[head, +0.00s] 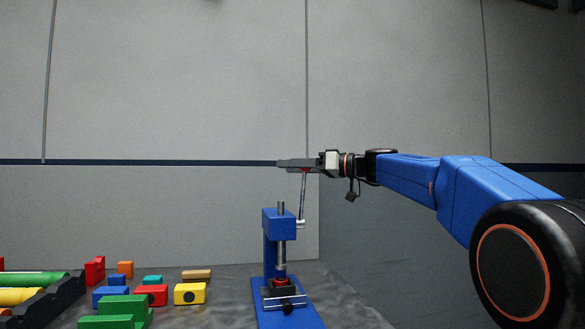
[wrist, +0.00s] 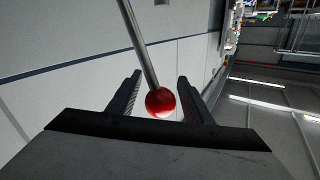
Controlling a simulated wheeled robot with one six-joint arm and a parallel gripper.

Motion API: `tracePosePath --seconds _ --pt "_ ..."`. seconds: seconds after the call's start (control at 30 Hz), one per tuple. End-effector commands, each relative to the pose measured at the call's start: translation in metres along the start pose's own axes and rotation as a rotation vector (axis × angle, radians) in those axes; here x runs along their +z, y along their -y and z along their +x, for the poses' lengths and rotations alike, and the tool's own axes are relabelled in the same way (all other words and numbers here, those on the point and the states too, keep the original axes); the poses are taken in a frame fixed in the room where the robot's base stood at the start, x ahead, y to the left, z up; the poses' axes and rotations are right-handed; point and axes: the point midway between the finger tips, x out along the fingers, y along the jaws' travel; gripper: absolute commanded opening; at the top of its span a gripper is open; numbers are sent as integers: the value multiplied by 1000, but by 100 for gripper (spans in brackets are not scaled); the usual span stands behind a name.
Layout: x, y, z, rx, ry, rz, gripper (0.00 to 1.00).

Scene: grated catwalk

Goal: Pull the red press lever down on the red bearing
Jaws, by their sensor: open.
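The press lever (head: 302,200) is a metal rod rising steeply from the right side of the blue press (head: 279,224). Its red ball knob (wrist: 161,101) shows in the wrist view. My gripper (head: 284,164) is open at the lever's top, with the knob between its two fingers and gaps on both sides. In the head view the gripper mostly hides the knob. The press ram (head: 281,256) stands above the red bearing (head: 281,282), a small red piece in a dark holder on the blue base. I cannot tell whether ram and bearing touch.
Coloured blocks, including a yellow one (head: 190,293) and a green one (head: 122,306), lie on the grey table (head: 228,302) left of the press. A black rack (head: 62,297) with coloured cylinders is at the far left. A grey wall stands behind.

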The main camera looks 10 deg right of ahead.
Motion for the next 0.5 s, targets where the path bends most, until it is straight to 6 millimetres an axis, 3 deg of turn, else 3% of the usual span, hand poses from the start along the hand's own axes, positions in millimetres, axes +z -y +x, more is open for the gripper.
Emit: tracePosePath --seconds 0.13,0.3,0.5 --pt "0 0 0 0 0 0 43" --pt "0 0 0 0 0 0 3" --pt "0 1 -1 0 -3 -5 0"
